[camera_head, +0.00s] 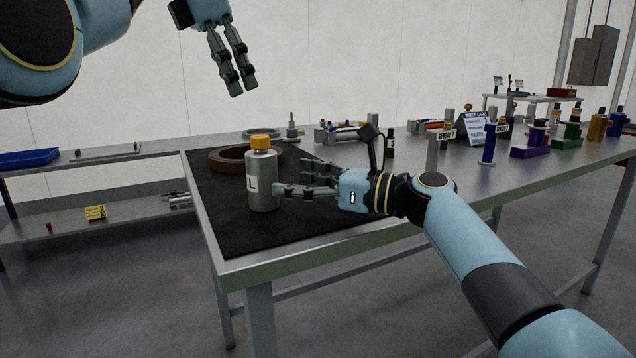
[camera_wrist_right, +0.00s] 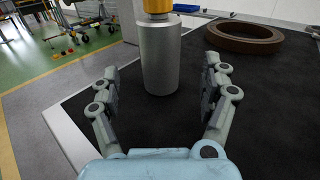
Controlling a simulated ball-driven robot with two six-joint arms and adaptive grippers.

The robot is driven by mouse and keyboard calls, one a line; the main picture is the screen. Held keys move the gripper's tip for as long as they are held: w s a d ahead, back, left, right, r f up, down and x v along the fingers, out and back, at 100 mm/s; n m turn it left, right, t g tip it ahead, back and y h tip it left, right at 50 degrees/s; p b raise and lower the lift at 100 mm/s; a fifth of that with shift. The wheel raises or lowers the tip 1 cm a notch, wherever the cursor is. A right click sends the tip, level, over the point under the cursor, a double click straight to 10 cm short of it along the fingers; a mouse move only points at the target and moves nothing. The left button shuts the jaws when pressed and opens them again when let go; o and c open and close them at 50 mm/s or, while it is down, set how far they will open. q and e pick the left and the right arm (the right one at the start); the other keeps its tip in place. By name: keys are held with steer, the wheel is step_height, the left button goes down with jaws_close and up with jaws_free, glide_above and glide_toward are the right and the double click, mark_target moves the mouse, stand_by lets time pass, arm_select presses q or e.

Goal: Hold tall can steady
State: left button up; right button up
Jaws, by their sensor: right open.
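The tall can (camera_head: 262,180) is a grey metal cylinder with an orange-yellow cap and a pale label. It stands upright on the black mat (camera_head: 225,225) near the table's left end. In the right wrist view the can (camera_wrist_right: 160,60) stands ahead of and between the fingers. My right gripper (camera_head: 295,178) reaches in from the right with its fingers at the can's side. It is open, and the right wrist view shows a gap on both sides between its fingers (camera_wrist_right: 160,95) and the can. My left gripper (camera_head: 240,90) hangs in the air above and left, its fingers close together, with nothing visible in them.
A brown ring (camera_head: 230,160) lies on the mat behind the can. The metal table (camera_head: 330,240) carries several bottles, coloured holders and a sign card (camera_head: 474,128) to the right. The mat's front is clear.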

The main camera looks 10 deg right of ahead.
mark_target(276, 177)
steer(key=x, duration=0.6)
steer(key=shift+w+a, duration=0.2)
steer(key=shift+a, duration=0.15)
